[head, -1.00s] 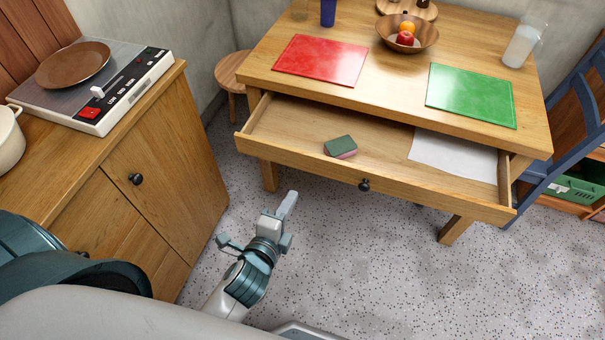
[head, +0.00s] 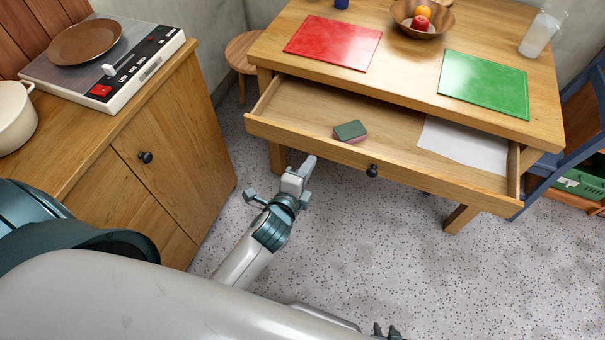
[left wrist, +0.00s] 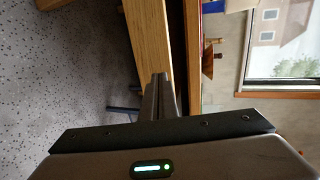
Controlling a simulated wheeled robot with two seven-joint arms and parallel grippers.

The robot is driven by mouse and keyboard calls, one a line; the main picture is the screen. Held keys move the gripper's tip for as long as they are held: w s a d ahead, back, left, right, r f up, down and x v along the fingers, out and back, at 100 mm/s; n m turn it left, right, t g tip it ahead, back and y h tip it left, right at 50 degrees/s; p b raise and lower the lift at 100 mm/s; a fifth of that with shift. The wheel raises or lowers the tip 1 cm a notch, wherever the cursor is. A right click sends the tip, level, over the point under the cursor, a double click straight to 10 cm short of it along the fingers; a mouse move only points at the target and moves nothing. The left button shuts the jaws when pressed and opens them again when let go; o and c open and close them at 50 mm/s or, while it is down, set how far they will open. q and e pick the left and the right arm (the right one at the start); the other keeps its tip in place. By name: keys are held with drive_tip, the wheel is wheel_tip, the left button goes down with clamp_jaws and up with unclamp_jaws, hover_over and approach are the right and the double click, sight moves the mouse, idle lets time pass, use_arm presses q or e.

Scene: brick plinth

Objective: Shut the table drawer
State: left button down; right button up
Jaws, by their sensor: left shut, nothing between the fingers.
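The table drawer (head: 420,187) stands pulled out from under the wooden table top (head: 405,60). A dark round knob (head: 372,171) sits on its front. Inside lie a green and pink sponge (head: 350,131) and a white sheet of paper (head: 465,144). My left gripper (head: 309,165) is shut and empty, close to the drawer front, left of the knob; I cannot tell if it touches. In the left wrist view its shut fingers (left wrist: 160,90) point at the wooden drawer front (left wrist: 148,35). Dark tips of my right gripper (head: 386,331) show at the bottom edge, mostly cut off.
A red mat (head: 332,43), a green mat (head: 484,84), a fruit bowl (head: 422,27) and a clear jug (head: 539,36) stand on the table. A wooden cabinet (head: 180,150) is on the left, a blue chair (head: 560,150) on the right. The speckled floor (head: 400,265) before the drawer is clear.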

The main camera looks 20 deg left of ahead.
sight(321, 143)
use_arm(q)
drive_tip(key=x, duration=0.4)
drive_tip(key=shift+w+r, duration=0.2)
drive_tip(key=shift+r, duration=0.15)
drive_tip(key=shift+w+p, duration=0.3)
drive_tip(key=shift+w, duration=0.3)
drive_tip(key=shift+w+f, duration=0.1)
drive_tip(key=shift+w, duration=0.15)
use_arm(e)
drive_tip(key=shift+w+a+r+t, duration=0.35)
drive_tip(key=shift+w+a+t, duration=0.05)
drive_tip(key=shift+a, duration=0.05)
use_arm(q)
drive_tip(key=shift+w, duration=0.1)
use_arm(e)
drive_tip(key=shift+r, duration=0.1)
